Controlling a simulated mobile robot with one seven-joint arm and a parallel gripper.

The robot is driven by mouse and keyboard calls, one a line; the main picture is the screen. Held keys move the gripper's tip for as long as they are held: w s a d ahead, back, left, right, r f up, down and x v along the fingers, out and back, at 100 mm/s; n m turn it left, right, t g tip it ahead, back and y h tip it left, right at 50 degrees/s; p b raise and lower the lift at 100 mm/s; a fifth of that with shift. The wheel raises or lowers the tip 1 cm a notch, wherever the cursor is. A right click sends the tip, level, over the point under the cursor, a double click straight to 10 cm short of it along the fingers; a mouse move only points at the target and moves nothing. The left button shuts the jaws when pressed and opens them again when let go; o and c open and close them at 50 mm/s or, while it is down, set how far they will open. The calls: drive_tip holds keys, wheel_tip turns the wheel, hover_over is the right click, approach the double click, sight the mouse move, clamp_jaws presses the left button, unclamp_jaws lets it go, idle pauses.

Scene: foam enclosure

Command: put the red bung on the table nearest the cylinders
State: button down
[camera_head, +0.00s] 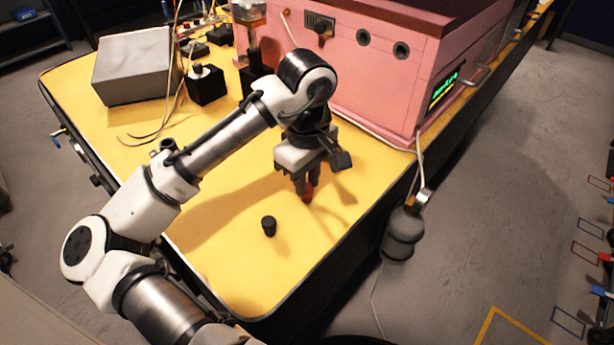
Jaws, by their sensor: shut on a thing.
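My gripper (306,188) points down over the yellow table (235,285), in front of the pink machine. It is shut on the red bung (308,192), which shows as a small red patch between and below the dark fingertips. Most of the bung is hidden by the fingers. I cannot tell whether the bung touches the tabletop. A black bung (268,226) stands upright on the table, to the left of and nearer than my gripper. No cylinders can be made out for sure.
The pink machine (365,85) fills the table's back right. A grey box (135,68), a small black box (206,85) and loose wires stand at the back left. A dark grey weight (402,235) hangs off the table's right edge. The front tabletop is mostly clear.

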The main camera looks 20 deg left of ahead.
drive_tip(key=shift+f, duration=0.15)
drive_tip(key=c, duration=1.2)
unclamp_jaws()
drive_tip(key=shift+o, duration=0.2)
wheel_tip(320, 180, up, 14)
